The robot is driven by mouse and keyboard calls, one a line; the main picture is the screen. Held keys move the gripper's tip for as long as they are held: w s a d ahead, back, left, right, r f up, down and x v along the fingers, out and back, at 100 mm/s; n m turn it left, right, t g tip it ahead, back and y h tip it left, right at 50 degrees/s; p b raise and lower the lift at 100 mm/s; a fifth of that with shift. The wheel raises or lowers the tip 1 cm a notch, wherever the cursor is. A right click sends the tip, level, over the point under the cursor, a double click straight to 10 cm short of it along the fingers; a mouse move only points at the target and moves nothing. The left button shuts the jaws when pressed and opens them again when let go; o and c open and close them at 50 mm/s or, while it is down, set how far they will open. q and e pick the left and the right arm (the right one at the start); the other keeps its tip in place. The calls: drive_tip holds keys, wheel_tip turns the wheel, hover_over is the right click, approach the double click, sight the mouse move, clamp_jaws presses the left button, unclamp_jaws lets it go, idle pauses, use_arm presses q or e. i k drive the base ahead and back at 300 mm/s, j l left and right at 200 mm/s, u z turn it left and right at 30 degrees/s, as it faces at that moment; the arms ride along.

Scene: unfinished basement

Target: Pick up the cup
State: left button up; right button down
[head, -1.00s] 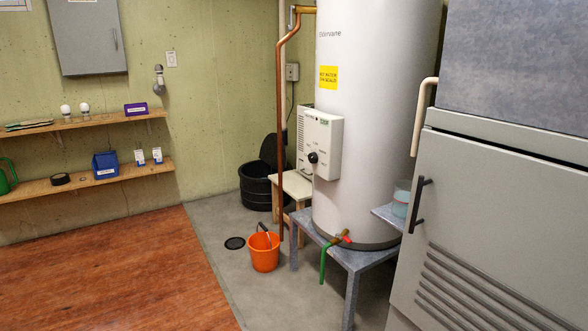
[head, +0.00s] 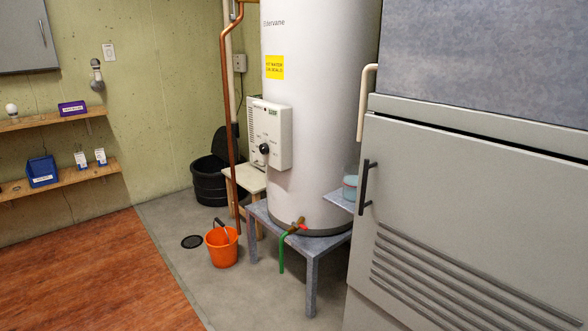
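Nothing in the head view is clearly a cup. A small translucent teal container (head: 350,188) sits on a grey ledge (head: 336,199) between the water heater and the grey cabinet. The cabinet partly hides it, and I cannot tell if it is a cup. An orange bucket (head: 222,248) with a dark-gripped handle stands on the concrete floor. Neither of my grippers is in view.
A white water heater (head: 318,120) stands on a grey stand (head: 312,255). A large grey cabinet (head: 480,190) fills the right side. Wooden shelves (head: 88,172) line the left wall. A black tub (head: 208,182) stands in the corner. The wood floor (head: 90,280) at left is clear.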

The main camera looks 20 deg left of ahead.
sight(354, 184)
drive_tip(key=i+j+z, duration=0.1)
drive_tip(key=z, duration=0.35)
drive_tip(key=j+z, duration=0.15)
drive_tip(key=z, duration=0.25)
drive_tip(key=i+j+z, duration=0.15)
drive_tip(key=j+z, duration=0.25)
drive_tip(key=j, duration=0.5)
drive_tip(key=j+z, duration=0.45)
drive_tip(key=j, duration=0.45)
